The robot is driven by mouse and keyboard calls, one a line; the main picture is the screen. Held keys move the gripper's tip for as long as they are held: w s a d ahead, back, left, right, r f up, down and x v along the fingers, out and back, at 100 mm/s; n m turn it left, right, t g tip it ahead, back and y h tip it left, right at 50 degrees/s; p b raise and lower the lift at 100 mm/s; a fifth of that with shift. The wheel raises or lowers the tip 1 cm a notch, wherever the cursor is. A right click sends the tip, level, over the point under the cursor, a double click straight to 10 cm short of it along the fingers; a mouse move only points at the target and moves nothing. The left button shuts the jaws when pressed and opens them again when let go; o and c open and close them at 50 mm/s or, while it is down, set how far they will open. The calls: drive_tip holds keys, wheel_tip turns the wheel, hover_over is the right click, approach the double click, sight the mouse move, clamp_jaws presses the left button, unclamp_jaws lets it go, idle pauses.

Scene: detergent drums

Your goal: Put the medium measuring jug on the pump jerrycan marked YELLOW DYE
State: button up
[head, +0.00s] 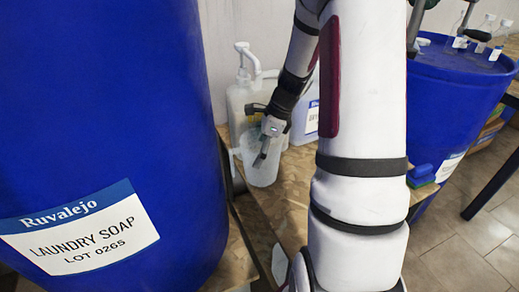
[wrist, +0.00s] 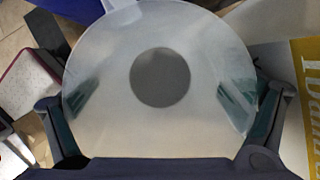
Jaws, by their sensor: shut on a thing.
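A translucent pale measuring jug (head: 260,170) is in my gripper (head: 262,155), low beside the wooden surface's left part in the head view. In the wrist view the jug (wrist: 160,120) fills the middle as a pale round shape with a grey disc at its centre. The fingers of my gripper (wrist: 160,105) lie on both sides of it, shut on it. A whitish jerrycan with a pump (head: 243,95) stands just behind the jug in the head view; its marking is hidden. I cannot tell whether jug and jerrycan touch.
Another pale jerrycan (head: 313,118) with a blue-topped label stands to the right, partly behind my arm. A large blue LAUNDRY SOAP drum (head: 105,100) fills the left. A second blue drum (head: 450,100) bears bottles at right. A yellow label (wrist: 307,90) shows at the wrist view's right edge.

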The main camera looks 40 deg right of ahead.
drive_tip(key=shift+w+a+f, duration=0.1)
drive_tip(key=shift+f, duration=0.1)
drive_tip(key=o, duration=0.8)
drive_tip(key=shift+w+a, duration=0.1)
drive_tip(key=shift+o, duration=0.2)
drive_tip(key=p+v, duration=0.2)
drive_tip(key=v, duration=0.6)
drive_tip(key=shift+p, duration=0.3)
drive_tip(key=shift+s, duration=0.25)
